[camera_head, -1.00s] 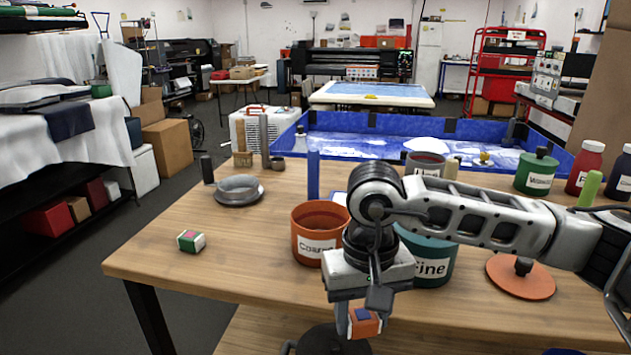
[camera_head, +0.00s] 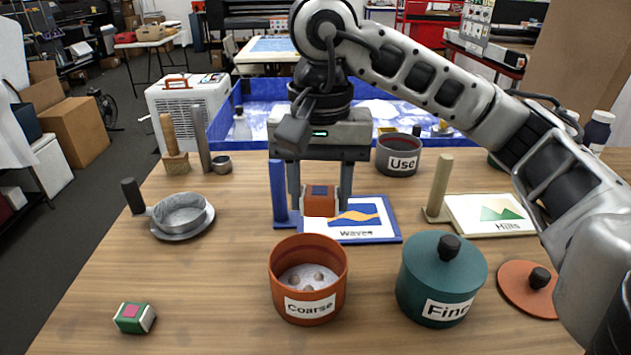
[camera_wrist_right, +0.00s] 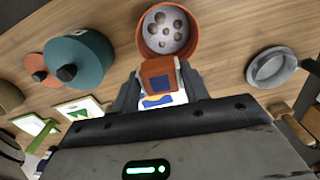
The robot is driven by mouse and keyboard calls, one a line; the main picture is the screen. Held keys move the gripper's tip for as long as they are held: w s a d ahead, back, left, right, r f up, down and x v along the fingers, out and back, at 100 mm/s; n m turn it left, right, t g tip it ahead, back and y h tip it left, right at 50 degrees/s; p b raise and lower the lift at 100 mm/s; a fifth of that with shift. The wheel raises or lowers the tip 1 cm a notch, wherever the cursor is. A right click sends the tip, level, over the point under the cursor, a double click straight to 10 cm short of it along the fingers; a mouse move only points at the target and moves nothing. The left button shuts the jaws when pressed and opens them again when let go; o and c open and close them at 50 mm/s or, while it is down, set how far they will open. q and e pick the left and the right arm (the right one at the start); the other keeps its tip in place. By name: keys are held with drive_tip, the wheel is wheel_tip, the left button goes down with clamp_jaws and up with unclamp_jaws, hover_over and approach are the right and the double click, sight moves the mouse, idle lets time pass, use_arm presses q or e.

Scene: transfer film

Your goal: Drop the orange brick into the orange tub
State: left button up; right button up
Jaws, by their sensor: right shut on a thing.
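The orange brick (camera_head: 319,201) has a blue square on one face. My right gripper (camera_head: 320,196) is shut on it and holds it up behind the orange tub in the head view. The orange tub (camera_head: 308,258), labelled "Coarse", stands open on the table. Its pale floor with several round spots shows inside. In the right wrist view the brick (camera_wrist_right: 159,76) is between the fingers (camera_wrist_right: 160,85), and the tub (camera_wrist_right: 141,32) lies just beyond it. The brick is outside the tub's rim there. My left gripper is not in view.
A lidded teal tub (camera_head: 440,275) stands right of the orange tub, with an orange lid (camera_head: 528,287) beside it. A green-and-white block (camera_head: 134,317) lies front left. A sieve (camera_head: 181,212), a "Waves" board (camera_head: 388,237) and a "Use" pot (camera_head: 398,155) stand farther back.

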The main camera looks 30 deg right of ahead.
sight(318, 213)
wheel_tip(318, 213, down, 3)
drive_tip(key=shift+r+b, duration=0.1)
drive_tip(key=shift+b, duration=0.8)
drive_tip(key=shift+w+f+b, duration=0.1)
drive_tip(key=shift+f+b, duration=0.25)
drive_tip(key=shift+f, duration=0.2)
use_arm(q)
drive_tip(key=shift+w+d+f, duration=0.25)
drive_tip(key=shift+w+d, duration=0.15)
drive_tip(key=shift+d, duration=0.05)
use_arm(e)
drive_tip(key=o, duration=1)
drive_tip(key=shift+o, duration=0.2)
